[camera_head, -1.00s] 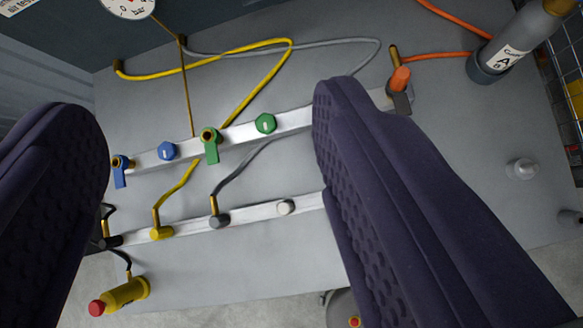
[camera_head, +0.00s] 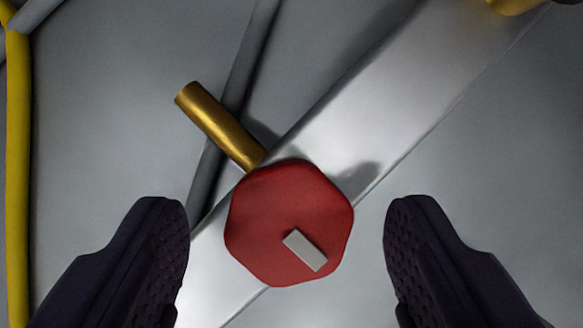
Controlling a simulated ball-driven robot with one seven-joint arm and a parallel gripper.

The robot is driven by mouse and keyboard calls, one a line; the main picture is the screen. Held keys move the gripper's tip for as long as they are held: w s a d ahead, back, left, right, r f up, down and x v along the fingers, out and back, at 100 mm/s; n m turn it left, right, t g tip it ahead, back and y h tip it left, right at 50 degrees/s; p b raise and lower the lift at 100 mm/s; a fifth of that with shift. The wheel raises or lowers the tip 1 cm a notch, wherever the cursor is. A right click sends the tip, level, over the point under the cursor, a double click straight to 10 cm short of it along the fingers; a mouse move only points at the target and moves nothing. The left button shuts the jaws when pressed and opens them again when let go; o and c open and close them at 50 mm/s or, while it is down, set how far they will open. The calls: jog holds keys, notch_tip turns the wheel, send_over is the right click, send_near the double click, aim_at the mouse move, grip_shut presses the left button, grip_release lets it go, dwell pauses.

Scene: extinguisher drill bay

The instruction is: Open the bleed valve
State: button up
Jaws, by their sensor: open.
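A red knob (camera_head: 265,225) with rounded corners and a pale grey bar mark (camera_head: 305,250) sits on a pale metal rail (camera_head: 370,105). I cannot tell from this view alone whether it is the bleed valve. A brass stub pipe (camera_head: 220,126) sticks out from the rail beside the knob, toward the upper left. My gripper (camera_head: 287,235) is open, with one dark padded finger left of the knob and one right of it. Both fingers are apart from the knob, with visible gaps. Its underside is hidden.
A dark grey hose (camera_head: 245,60) runs behind the brass stub. A yellow hose (camera_head: 18,170) runs down the left edge. Another brass fitting (camera_head: 512,4) shows at the top right. The grey panel (camera_head: 120,90) is otherwise clear here.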

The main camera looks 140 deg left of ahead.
jog(key=shift+w+d+f, duration=0.1)
jog(key=shift+d+f, duration=0.05)
jog(key=shift+f, duration=0.25)
jog(key=c, duration=1.1)
jog(key=shift+o, duration=0.2)
